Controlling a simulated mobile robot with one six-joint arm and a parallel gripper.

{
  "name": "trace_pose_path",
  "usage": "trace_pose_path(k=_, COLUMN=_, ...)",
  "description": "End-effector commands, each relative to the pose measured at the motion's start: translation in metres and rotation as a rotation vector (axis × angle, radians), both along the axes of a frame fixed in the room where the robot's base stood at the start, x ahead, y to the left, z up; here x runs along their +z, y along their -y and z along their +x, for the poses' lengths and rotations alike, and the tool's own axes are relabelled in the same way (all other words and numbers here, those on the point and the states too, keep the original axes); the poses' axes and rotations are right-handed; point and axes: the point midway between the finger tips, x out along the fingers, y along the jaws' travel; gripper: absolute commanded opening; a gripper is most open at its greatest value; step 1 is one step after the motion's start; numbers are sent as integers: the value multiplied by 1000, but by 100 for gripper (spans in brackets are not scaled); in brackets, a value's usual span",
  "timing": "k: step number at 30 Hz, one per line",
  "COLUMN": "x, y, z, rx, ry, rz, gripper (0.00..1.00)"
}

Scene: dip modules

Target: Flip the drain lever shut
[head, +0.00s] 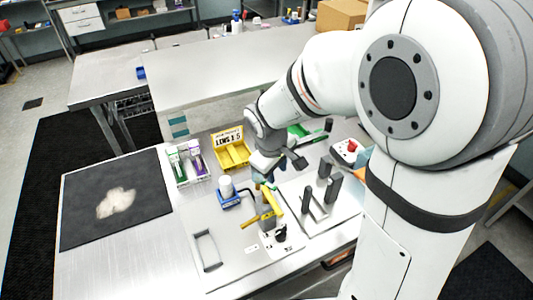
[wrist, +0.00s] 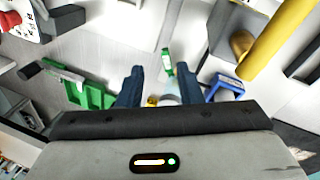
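My gripper (wrist: 160,84) is open in the wrist view, with its two dark blue fingers apart. A small green and white piece (wrist: 168,62) shows beyond and between the fingertips; I cannot tell whether anything touches it. In the head view my gripper (head: 262,178) hangs over the bench, close to a yellow bar (head: 273,203) that stands tilted on the panel. A yellow part (wrist: 275,38) also shows at the upper right of the wrist view. A lever with a dark grip (head: 328,125) stands by a green part (head: 300,131). No label shows which is the drain lever.
A blue stand (head: 229,203) with a white top is left of my gripper. A yellow labelled bin (head: 232,153) and a tube rack (head: 187,165) stand behind it. Dark posts (head: 325,168) and a red button box (head: 348,151) are to the right. A dark mat (head: 85,230) lies left.

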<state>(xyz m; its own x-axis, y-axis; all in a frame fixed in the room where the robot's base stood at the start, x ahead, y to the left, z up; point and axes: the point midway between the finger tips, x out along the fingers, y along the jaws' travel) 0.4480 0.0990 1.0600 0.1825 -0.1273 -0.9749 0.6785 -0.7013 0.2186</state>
Motion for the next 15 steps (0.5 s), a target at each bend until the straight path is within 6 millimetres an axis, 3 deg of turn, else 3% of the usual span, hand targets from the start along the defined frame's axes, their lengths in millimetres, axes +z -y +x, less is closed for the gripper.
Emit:
trace_pose_path(k=6, x=-9, y=-26, z=15, rx=124, ry=-17, rz=-36, gripper=32)
trace_pose_path(k=15, x=-35, y=-26, z=21, rx=145, ry=-22, rz=-43, gripper=32)
